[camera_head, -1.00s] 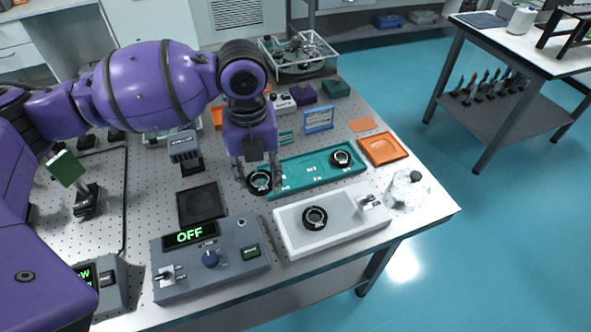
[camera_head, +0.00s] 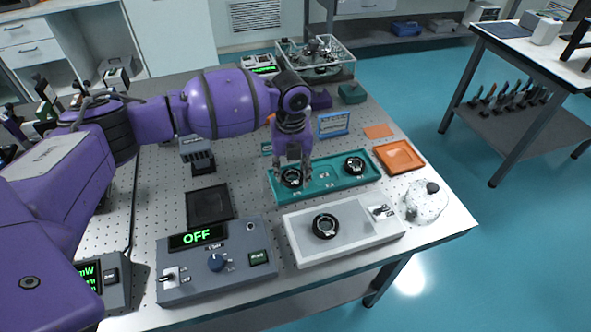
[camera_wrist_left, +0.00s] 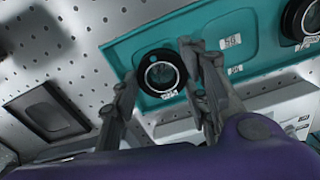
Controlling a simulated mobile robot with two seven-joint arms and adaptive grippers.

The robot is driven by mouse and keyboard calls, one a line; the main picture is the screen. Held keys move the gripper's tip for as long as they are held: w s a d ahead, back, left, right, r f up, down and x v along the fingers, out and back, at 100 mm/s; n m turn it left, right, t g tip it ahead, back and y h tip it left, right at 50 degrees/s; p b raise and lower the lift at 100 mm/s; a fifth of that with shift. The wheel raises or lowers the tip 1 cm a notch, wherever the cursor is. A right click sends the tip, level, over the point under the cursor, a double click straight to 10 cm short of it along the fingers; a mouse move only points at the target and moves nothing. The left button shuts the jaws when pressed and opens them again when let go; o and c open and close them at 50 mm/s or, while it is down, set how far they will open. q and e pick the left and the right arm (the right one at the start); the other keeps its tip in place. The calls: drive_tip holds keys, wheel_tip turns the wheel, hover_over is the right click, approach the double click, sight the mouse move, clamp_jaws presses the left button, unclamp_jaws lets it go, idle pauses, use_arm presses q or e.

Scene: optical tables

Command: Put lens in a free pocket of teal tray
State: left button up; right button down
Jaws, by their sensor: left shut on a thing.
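My left gripper (camera_head: 293,178) is shut on a black-rimmed round lens (camera_head: 291,178) at the left end of the teal tray (camera_head: 330,190). In the left wrist view the lens (camera_wrist_left: 160,73) shows between the two fingers, over the tray's left end pocket. I cannot tell whether it touches the pocket floor. A second black-rimmed lens (camera_head: 354,164) sits in the tray's right part. The tray's middle shows no lens. A third lens (camera_head: 325,226) lies on a white-grey plate device (camera_head: 365,238). My right gripper is not in view.
A grey control box (camera_head: 215,262) reading OFF stands in front left, and a dark square pad (camera_head: 209,205) lies behind it. An orange tray (camera_head: 399,156) is right of the teal tray. A blue-framed sign (camera_head: 333,124) stands behind it.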

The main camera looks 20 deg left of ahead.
sight(292, 176)
use_arm(q)
drive_tip(key=shift+f, duration=0.4)
drive_tip(key=shift+f, duration=0.2)
drive_tip(key=o, duration=0.9)
wheel_tip(292, 176, up, 12)
drive_tip(key=shift+r, duration=0.2)
